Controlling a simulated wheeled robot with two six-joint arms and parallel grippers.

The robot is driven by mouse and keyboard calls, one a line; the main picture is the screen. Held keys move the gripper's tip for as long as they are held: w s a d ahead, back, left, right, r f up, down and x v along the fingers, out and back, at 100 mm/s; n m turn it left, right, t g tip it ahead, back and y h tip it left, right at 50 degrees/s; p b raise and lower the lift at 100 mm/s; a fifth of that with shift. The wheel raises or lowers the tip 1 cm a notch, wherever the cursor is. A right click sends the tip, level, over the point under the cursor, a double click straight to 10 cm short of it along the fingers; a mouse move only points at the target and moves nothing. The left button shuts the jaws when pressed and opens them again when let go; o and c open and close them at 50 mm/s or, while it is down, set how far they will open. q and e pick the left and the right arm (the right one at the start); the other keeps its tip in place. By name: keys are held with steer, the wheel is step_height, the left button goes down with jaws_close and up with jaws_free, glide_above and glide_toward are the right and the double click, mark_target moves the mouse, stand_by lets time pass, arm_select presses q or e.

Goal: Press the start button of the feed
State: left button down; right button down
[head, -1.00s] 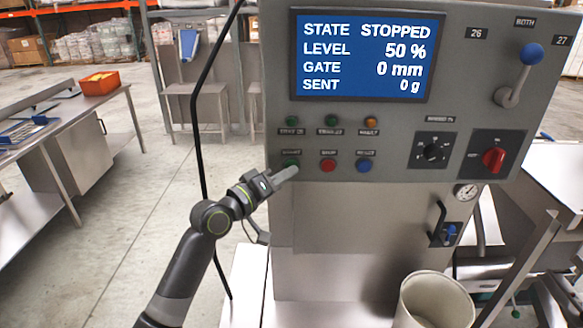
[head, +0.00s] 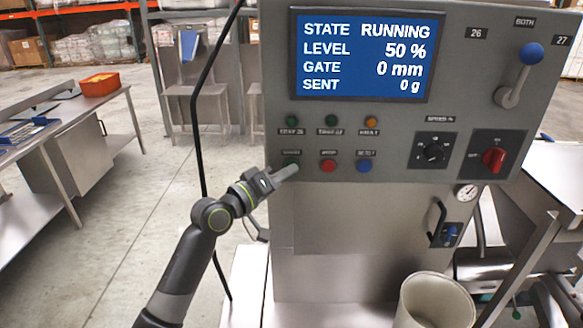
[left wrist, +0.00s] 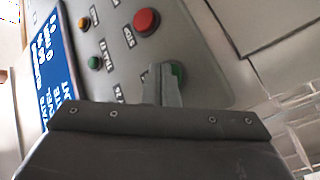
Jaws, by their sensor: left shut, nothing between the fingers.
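The green start button (head: 291,163) sits at the left of the lower button row on the grey control panel (head: 400,130). My left gripper (head: 293,170) is shut and empty, with its fingertips at the button. In the left wrist view the fingertips (left wrist: 165,72) overlap the green button (left wrist: 178,70) and partly hide it; it looks like contact. The screen (head: 366,55) reads STATE RUNNING, LEVEL 50 %, GATE 0 mm, SENT 0 g. My right gripper is not in view.
The red button (head: 328,166) and blue button (head: 364,166) are close to the right of the start button. A black dial (head: 433,151), a red switch (head: 494,158) and a blue-knobbed lever (head: 531,54) are farther right. A pale bucket (head: 436,300) stands below.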

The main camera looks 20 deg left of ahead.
arm_select(q)
steer(key=shift+s, duration=0.1)
stand_by(0.3)
steer(key=shift+s+d+p, duration=0.2)
steer(key=shift+s+p, duration=0.25)
steer(key=shift+s, duration=0.25)
steer(key=s+p, duration=0.1)
steer(key=s, duration=0.1)
steer(key=s+d+p, duration=0.1)
steer(key=s, duration=0.1)
steer(key=shift+s+d, duration=0.2)
steer(key=shift+s, duration=0.15)
steer(key=shift+f, duration=0.1)
